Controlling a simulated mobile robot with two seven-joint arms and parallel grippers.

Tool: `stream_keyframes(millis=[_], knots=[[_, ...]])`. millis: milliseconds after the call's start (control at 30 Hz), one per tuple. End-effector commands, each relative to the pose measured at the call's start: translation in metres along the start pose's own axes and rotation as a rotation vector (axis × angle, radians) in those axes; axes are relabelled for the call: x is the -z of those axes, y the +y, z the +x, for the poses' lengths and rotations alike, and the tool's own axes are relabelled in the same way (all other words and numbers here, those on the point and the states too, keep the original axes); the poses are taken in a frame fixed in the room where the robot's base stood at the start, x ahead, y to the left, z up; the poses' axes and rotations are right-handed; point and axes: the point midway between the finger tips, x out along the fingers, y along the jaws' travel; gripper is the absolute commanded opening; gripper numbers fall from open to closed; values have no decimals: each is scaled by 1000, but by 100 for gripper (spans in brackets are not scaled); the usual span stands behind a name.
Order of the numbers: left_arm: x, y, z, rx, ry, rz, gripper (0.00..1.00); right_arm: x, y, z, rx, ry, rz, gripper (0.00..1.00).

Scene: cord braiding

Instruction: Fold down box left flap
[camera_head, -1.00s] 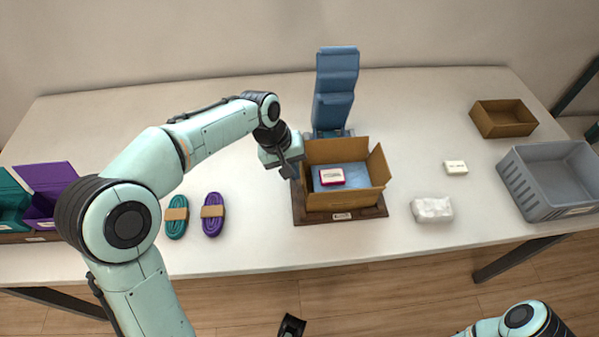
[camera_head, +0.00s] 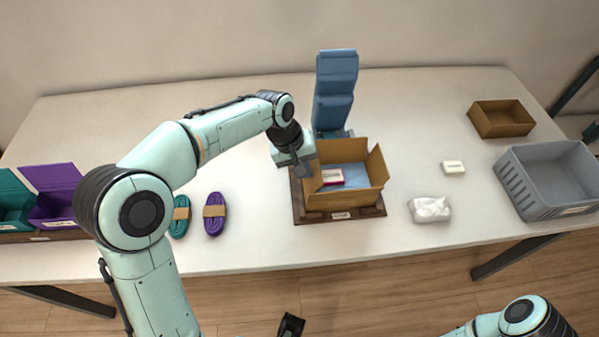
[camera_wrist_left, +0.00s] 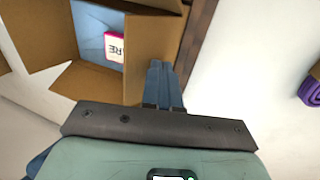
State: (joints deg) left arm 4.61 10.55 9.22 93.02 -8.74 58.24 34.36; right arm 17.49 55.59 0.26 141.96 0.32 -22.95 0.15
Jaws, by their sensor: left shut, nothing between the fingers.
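An open brown cardboard box (camera_head: 345,199) stands on a dark board on the table. Its right flap (camera_head: 377,167) stands up and leans outward. Its left flap (camera_wrist_left: 147,42) shows in the left wrist view and is mostly hidden behind my gripper in the head view. My left gripper (camera_head: 303,174) is at the box's left side, fingers shut and empty. In the left wrist view the fingers (camera_wrist_left: 163,85) lie against or just beside the left flap; I cannot tell if they touch. Inside the box are blue padding and a pink-and-white packet (camera_head: 332,177).
A blue padded stand (camera_head: 335,88) rises behind the box. Teal cord (camera_head: 180,215) and purple cord (camera_head: 214,214) lie to the left. A white packet (camera_head: 429,209), small white box (camera_head: 453,167), grey crate (camera_head: 530,196) and brown tray (camera_head: 503,130) are at right.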

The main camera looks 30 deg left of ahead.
Motion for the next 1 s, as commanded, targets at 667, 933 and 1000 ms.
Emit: stream_keyframes(millis=[667, 933, 1000], knots=[[0, 15, 9, -1, -2, 0, 0, 0, -2, -5, 1, 2, -1, 0], [0, 19, 12, -1, 1, -1, 0, 0, -2, -6, 1, 2, -1, 0], [0, 19, 12, -1, 0, -1, 0, 0, -2, -6, 1, 2, -1, 0]])
